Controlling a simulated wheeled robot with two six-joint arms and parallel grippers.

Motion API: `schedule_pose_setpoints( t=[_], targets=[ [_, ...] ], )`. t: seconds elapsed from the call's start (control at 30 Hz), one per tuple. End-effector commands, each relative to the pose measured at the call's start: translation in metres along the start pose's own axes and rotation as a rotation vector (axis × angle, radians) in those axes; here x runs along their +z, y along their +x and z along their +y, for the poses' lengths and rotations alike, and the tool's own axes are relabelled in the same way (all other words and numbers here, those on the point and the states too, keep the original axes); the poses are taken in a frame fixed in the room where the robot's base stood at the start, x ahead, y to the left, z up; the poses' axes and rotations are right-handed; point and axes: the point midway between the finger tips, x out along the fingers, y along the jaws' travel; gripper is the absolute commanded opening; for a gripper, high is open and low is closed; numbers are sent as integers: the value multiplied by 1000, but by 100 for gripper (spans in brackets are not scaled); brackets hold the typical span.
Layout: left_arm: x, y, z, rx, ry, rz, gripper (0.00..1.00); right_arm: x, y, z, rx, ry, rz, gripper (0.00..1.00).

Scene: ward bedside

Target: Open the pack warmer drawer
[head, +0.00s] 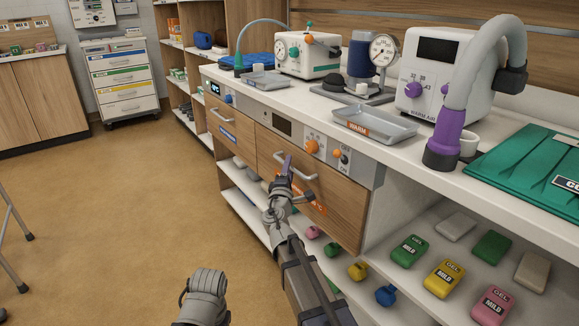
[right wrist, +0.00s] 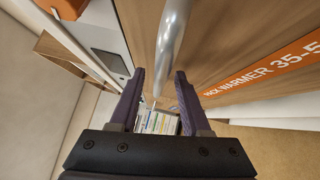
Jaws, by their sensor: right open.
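The pack warmer drawer is the wooden front (head: 335,208) below the control panel in the head view. It looks closed, flush with the cabinet. Its silver bar handle (head: 303,174) runs across the upper part of the front. My right gripper (head: 287,166) is at the left part of this handle. In the right wrist view, the handle (right wrist: 174,40) runs between the two open purple fingers of my right gripper (right wrist: 158,78). I cannot tell whether they touch it. The drawer's orange label (right wrist: 270,70) is at the right.
A second wooden drawer (head: 229,121) with its own handle is to the left. The counter above carries a metal tray (head: 375,124) and a warm-air unit (head: 440,90). Open shelves with gel packs (head: 445,278) are at the lower right.

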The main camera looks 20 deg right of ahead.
Motion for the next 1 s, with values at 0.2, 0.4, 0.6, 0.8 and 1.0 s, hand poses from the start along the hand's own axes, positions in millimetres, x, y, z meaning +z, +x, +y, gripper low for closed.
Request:
schedule_pose_setpoints(
  t=[0.2,0.4,0.6,0.8,1.0],
  targets=[
    [0,-1,0,0,0,0,50,0,6,0,0,0,1,47],
    [0,-1,0,0,0,0,50,0,6,0,0,1,1,36],
    [0,-1,0,0,0,0,50,0,6,0,0,1,1,13],
    [0,-1,0,0,0,0,50,0,6,0,0,1,1,0],
    [0,-1,0,0,0,0,50,0,6,0,0,1,1,0]
  ],
)
